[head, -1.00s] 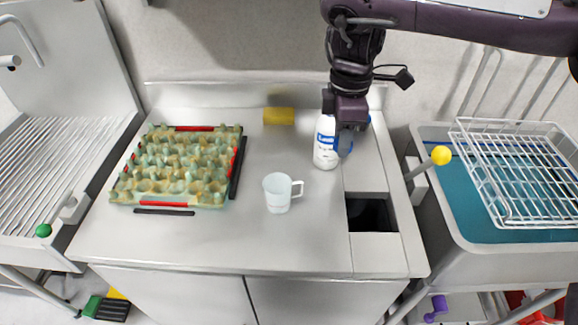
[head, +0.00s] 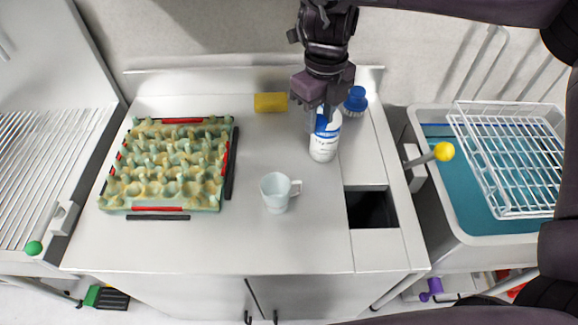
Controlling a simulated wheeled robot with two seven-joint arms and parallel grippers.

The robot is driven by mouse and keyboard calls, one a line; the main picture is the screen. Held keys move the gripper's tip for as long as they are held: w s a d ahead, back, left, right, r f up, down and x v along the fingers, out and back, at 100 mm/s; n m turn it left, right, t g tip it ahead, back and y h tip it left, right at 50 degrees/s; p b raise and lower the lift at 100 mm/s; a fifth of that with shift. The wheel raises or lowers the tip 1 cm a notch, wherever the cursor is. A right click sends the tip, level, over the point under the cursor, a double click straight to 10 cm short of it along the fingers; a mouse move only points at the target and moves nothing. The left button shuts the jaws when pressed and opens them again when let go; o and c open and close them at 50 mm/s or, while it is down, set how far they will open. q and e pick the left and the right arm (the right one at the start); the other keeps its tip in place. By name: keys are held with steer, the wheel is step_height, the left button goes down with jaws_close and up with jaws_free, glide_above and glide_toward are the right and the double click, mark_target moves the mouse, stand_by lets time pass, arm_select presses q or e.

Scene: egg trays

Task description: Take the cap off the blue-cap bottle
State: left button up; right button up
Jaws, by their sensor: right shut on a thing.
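The blue-cap bottle (head: 324,149), white with a blue label, stands upright on the counter right of the cup. My right gripper (head: 317,122) reaches down from above, in front of the bottle's top. It is shut, with blue showing at its fingers that looks like the blue cap (head: 318,121). The gripper hides the bottle's neck, so I cannot tell whether cap and bottle are apart. My left gripper is not in view.
A blue-topped brush (head: 355,101) stands behind and right of the bottle. A white cup (head: 275,193) is in front, a yellow sponge (head: 270,102) behind left. An egg tray (head: 114,207) lies left. A square opening (head: 369,208) is at right. The front counter is clear.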

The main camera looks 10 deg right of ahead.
glide_above(312, 183)
step_height(312, 183, down, 16)
steer(key=shift+s+r+b, duration=0.1)
steer(key=shift+r+b, duration=0.05)
steer(key=shift+b, duration=0.25)
steer(key=shift+f, duration=2.15)
